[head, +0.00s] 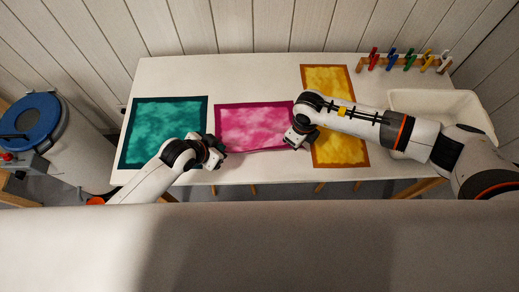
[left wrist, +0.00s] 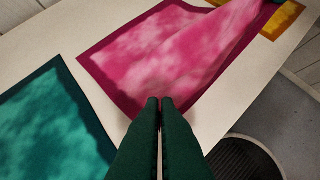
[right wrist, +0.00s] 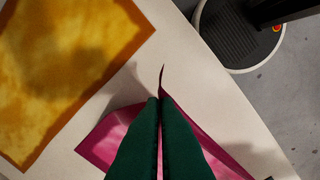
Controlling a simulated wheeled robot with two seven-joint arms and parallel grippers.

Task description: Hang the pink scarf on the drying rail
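The pink scarf (head: 255,124) lies on the white table between a teal and a yellow scarf. Its near edge is lifted and folded toward my right gripper. My left gripper (head: 220,152) is at its near left corner; in the left wrist view the fingers (left wrist: 160,102) are together on that corner of the scarf (left wrist: 150,65). My right gripper (head: 296,143) is at its near right corner; in the right wrist view a tip of scarf sticks up between the shut fingers (right wrist: 160,98). I cannot make out a drying rail for certain.
The teal scarf (head: 165,125) and yellow scarf (head: 325,80) flank the pink one. A wooden rack (head: 400,63) with coloured pegs and a white basin (head: 455,105) stand at right. A blue-lidded drum (head: 35,115) stands left. A wide pale band (head: 260,245) crosses the head view's bottom.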

